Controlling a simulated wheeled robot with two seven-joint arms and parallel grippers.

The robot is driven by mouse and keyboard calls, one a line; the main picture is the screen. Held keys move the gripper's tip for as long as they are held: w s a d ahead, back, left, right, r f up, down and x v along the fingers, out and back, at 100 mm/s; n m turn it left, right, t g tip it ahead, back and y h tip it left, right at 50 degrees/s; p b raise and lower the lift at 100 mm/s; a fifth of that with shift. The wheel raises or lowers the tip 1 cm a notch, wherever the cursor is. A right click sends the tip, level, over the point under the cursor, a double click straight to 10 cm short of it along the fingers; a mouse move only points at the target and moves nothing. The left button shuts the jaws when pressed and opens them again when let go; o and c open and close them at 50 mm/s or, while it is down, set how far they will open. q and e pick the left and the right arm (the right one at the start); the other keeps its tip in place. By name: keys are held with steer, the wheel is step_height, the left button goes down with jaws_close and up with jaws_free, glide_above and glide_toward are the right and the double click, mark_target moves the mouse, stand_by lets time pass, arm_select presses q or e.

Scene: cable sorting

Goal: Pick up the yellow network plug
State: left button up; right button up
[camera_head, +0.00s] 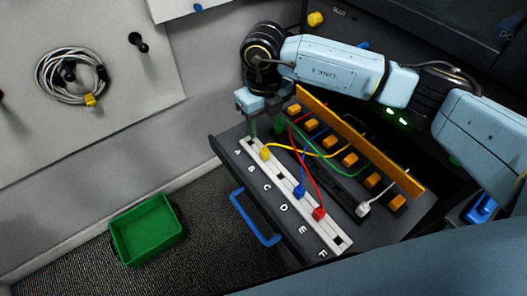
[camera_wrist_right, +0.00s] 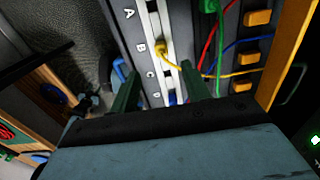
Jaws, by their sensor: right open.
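The yellow network plug (camera_head: 265,154) sits in the white socket strip (camera_head: 283,186), near the letter B, and its yellow cable runs right towards the orange blocks. It also shows in the wrist view (camera_wrist_right: 161,48), near the upper middle. My right gripper (camera_head: 266,127) is open and empty, its green fingers pointing down near the A end of the strip. In the wrist view its fingers (camera_wrist_right: 157,76) stand apart, with the yellow plug beyond the tips, roughly in line with the gap. No contact with the plug shows. My left gripper is not in view.
A blue plug (camera_head: 299,191) and a red plug (camera_head: 319,213) sit further along the strip. Red, green and blue cables cross close to the yellow one. An orange panel (camera_head: 360,142) stands behind. A green bin (camera_head: 147,229) is on the floor. A white plug (camera_head: 363,209) lies right.

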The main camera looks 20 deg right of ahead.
mark_target(267, 150)
step_height(267, 150, down, 4)
steer(key=shift+b, duration=1)
step_height(267, 150, down, 2)
steer(key=shift+f+b, duration=0.1)
steer(key=shift+b, duration=0.55)
steer(key=shift+f, duration=0.25)
steer(key=f+b, duration=0.2)
steer(key=f, duration=0.1)
steer(key=f+b, duration=0.1)
steer(key=shift+s+d+f, duration=0.2)
steer(key=shift+d+f, duration=0.05)
steer(key=shift+d, duration=0.15)
steer(key=shift+d+f, duration=0.1)
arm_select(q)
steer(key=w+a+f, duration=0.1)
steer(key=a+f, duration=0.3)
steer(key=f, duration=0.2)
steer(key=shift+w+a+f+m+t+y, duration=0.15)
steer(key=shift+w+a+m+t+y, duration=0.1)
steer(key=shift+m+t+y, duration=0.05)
arm_select(e)
jaws_close()
